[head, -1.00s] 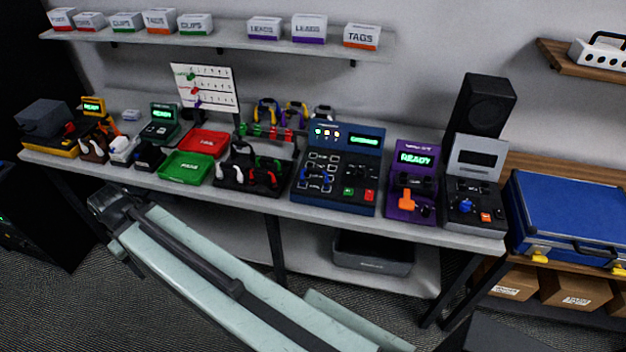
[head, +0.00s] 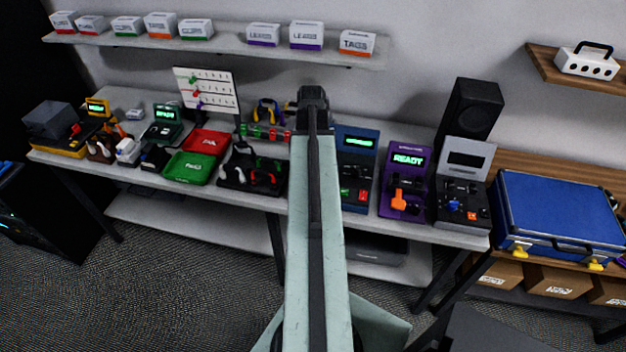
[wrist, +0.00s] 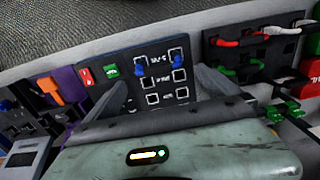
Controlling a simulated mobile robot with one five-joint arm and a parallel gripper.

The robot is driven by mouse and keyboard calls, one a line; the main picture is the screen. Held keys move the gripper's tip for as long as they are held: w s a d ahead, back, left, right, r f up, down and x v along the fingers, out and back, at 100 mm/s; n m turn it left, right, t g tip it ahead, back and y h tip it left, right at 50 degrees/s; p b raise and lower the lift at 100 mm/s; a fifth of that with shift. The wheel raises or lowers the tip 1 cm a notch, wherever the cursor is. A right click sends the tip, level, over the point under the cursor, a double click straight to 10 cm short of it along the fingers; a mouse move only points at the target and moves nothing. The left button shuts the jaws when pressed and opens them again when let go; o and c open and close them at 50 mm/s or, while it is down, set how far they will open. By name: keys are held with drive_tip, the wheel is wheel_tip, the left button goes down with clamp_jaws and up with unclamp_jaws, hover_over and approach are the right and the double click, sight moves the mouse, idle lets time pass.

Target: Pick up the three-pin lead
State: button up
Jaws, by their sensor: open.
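I cannot tell which lead is the three-pin one. Several short leads with white, red, black and green ends sit in a black rack (head: 252,184) on the bench; the rack also shows at the upper right of the wrist view (wrist: 255,52). My gripper (head: 312,96) is raised over the bench in front of the blue panel (head: 358,180), and my arm hides the panel's left part. In the wrist view my gripper (wrist: 160,80) is open, its fingers apart over the panel's printed sockets and blue plugs, with nothing seen held.
Red (head: 203,142) and green (head: 189,168) trays lie left of the rack. A purple device (head: 402,182) and a grey-black device (head: 462,190) stand right of the panel. A blue case (head: 556,213) is at the far right. Labelled boxes stand on the shelf (head: 225,47) above.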

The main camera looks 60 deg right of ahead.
wheel_tip(320, 180, down, 8)
drive_tip(key=b, duration=0.7)
drive_tip(key=shift+s+b, duration=0.1)
drive_tip(key=shift+b, duration=0.25)
drive_tip(key=shift+r, duration=0.15)
drive_tip(key=c, duration=1.4)
wheel_tip(320, 180, up, 13)
drive_tip(key=p, duration=1.3)
